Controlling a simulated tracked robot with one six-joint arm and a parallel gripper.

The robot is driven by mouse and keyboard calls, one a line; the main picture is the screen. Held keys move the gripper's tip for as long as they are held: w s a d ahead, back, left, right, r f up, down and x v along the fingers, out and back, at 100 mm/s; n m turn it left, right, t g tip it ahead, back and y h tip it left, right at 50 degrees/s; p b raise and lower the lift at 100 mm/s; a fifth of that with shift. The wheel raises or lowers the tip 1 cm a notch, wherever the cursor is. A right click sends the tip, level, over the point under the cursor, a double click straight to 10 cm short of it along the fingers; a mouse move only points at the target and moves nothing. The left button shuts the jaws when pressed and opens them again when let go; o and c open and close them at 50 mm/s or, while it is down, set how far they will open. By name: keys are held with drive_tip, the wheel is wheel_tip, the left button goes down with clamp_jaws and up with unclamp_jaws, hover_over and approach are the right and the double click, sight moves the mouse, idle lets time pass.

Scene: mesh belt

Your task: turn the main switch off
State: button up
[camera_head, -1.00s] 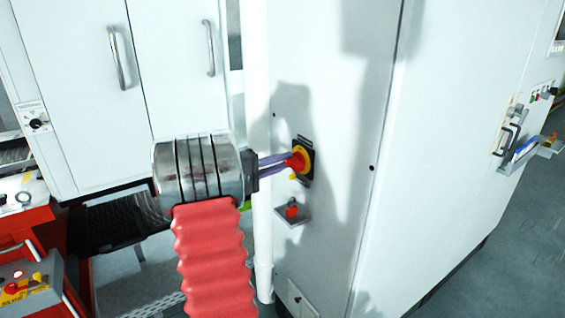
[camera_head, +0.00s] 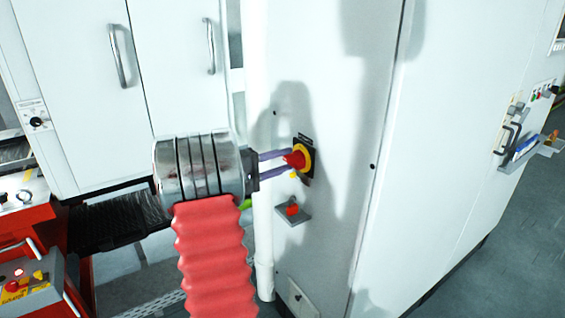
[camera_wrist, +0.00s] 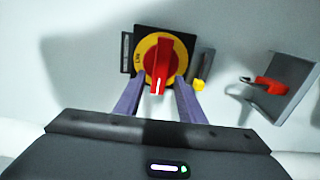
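The main switch is a red rotary handle (camera_wrist: 160,66) on a yellow ring (camera_wrist: 146,50) with a black square plate, fixed to the white cabinet. In the wrist view the handle stands upright, its white-marked end at the bottom. It also shows in the head view (camera_head: 296,160). My gripper (camera_wrist: 160,84) is open, with one purple finger on each side of the handle's lower end. Gaps show between handle and fingers. In the head view my gripper (camera_head: 284,164) reaches the switch from the left; how deep the fingertips sit is hard to tell.
A small grey bracket (camera_head: 293,217) with a red padlock (camera_wrist: 271,86) sits below the switch in the head view. A yellow tag (camera_wrist: 199,84) is beside the plate. A white pipe (camera_head: 262,235) runs along the cabinet; a red machine (camera_head: 30,240) stands left.

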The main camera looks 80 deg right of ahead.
drive_tip(key=v, duration=1.3)
drive_tip(key=shift+w+a, duration=0.3)
idle(0.5)
